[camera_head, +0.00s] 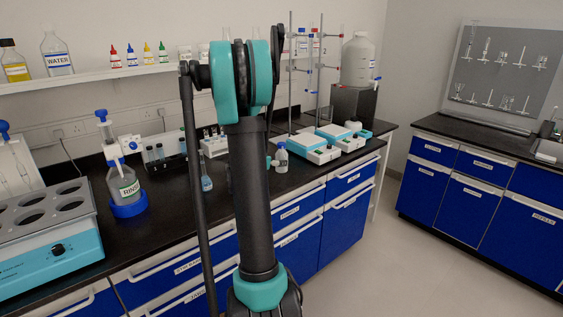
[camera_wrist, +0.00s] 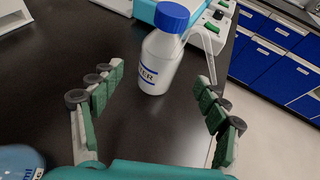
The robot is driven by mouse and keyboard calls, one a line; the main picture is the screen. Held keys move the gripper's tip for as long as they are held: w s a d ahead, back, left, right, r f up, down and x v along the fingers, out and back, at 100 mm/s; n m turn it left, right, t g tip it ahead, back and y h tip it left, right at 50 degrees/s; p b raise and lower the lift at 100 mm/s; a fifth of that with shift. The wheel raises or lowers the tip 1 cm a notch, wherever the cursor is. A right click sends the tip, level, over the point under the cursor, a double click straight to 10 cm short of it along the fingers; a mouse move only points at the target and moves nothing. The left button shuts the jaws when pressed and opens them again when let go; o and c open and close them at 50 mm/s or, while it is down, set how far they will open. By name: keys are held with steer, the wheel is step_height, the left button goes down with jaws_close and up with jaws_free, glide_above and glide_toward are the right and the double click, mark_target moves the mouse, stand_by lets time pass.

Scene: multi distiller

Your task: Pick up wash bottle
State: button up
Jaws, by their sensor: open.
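The wash bottle (camera_wrist: 160,62) stands upright on the black bench in the wrist view. It is white and translucent, with a blue cap, a thin spout tube on its right and a label ending in "TER". It also shows in the head view (camera_head: 281,160), just right of my arm. My gripper (camera_wrist: 159,80) is open, with its green-padded fingers on either side of the near part of the bottle. Clear gaps show between the pads and the bottle. In the head view my gripper is mostly hidden behind my arm.
Teal-and-white hotplate devices (camera_head: 315,147) stand just beyond the bottle. A blue-tinted round vessel (camera_wrist: 18,160) lies at the lower left of the wrist view. The bench's front edge is close to the bottle's right in the wrist view.

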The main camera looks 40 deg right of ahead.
mark_target(278, 159)
steer(key=shift+x, duration=2.65)
steer(key=shift+r, duration=0.1)
steer(key=shift+c, duration=0.6)
steer(key=c, duration=0.8)
